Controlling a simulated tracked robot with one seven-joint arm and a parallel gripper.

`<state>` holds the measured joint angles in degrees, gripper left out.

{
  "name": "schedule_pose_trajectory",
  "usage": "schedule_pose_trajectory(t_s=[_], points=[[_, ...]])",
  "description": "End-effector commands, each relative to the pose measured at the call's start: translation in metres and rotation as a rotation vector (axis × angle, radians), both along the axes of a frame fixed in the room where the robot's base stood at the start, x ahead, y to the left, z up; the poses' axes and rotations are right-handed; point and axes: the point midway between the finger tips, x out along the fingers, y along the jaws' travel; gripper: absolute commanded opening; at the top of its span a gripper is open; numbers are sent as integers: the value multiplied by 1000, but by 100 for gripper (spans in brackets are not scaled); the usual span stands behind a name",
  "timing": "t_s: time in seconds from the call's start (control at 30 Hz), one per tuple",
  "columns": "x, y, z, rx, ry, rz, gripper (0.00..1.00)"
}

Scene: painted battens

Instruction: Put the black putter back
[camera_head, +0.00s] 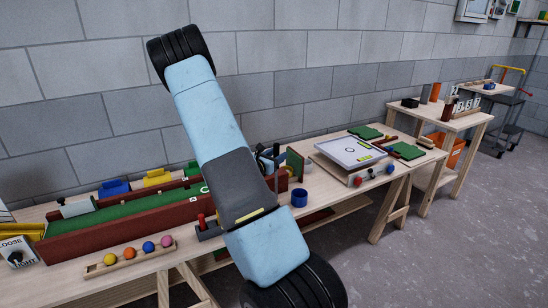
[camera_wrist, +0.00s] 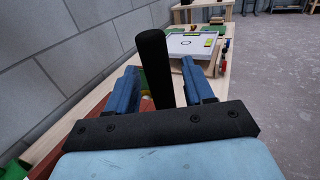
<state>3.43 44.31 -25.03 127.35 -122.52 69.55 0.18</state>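The black putter shows in the wrist view as a thick black upright handle (camera_wrist: 155,65), leaning slightly left at its top. My gripper (camera_wrist: 158,75) has its two blue fingers on either side of the handle, with a narrow gap visible on each side. The gripper is open around it. The putter's lower end is hidden behind my gripper's dark palm. In the head view my gripper (camera_head: 268,160) is small and partly behind my arm, above the bench. The putter cannot be made out clearly there.
A green lane with red-brown walls (camera_head: 125,230) lies on the wooden bench. A wooden rack of coloured balls (camera_head: 130,258) is in front. A blue cup (camera_head: 299,197) stands right of my arm, with a white game board (camera_head: 348,152) beyond. A grey block wall closes the back.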

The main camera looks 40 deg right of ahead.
Motion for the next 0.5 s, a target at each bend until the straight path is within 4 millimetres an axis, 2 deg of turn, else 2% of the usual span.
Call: schedule_pose_trajectory(t_s=[0.33, 0.5], points=[[0, 1, 2, 0, 0, 1, 56], [-3, 21, 1, 1, 0, 2, 56]])
